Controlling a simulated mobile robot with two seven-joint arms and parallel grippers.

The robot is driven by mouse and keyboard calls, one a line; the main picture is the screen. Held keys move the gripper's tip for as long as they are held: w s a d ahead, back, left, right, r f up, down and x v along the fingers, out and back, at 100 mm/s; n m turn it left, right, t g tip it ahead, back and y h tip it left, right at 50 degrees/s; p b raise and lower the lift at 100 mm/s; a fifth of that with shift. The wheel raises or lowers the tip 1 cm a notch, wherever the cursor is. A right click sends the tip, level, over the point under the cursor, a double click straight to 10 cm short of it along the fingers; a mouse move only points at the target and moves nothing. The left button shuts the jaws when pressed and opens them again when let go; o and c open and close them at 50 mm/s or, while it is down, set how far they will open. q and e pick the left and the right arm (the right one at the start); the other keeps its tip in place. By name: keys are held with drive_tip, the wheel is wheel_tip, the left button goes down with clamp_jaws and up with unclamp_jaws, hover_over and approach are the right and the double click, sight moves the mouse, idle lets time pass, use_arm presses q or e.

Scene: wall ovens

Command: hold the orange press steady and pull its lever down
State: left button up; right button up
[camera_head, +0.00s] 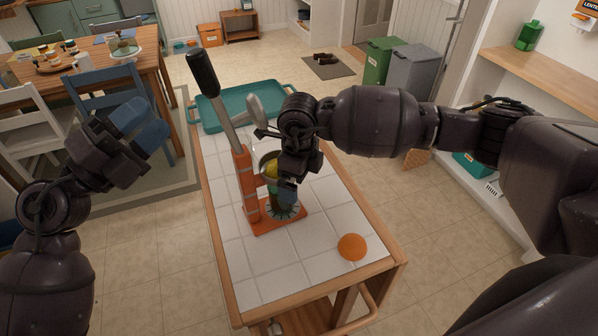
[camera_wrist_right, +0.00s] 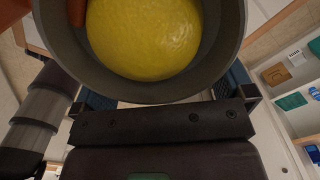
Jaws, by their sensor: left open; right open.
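The orange press (camera_head: 246,185) stands upright on the white-tiled cart, with an orange base plate and column. Its lever (camera_head: 214,92) has a black grip and points up, tilted to the left. A yellow fruit half (camera_head: 271,168) sits in the press's bowl; the fruit (camera_wrist_right: 145,35) and the grey bowl (camera_wrist_right: 95,78) fill the top of the right wrist view. My right gripper (camera_head: 288,190) is open at the front of the press, close to the bowl; contact cannot be told. My left gripper (camera_head: 146,122) is open and empty, left of the cart and apart from the lever.
A teal tray (camera_head: 207,112) lies at the cart's far end. The cart top (camera_head: 262,270) is bare in front of the press. A blue chair (camera_head: 118,95) and dining table stand at the left.

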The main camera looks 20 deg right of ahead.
clamp_jaws()
idle(0.6)
idle(0.5)
drive_tip(key=c, duration=1.4)
unclamp_jaws()
wheel_tip(320, 180, up, 11)
drive_tip(key=shift+f+b, duration=0.1)
drive_tip(key=shift+b, duration=0.25)
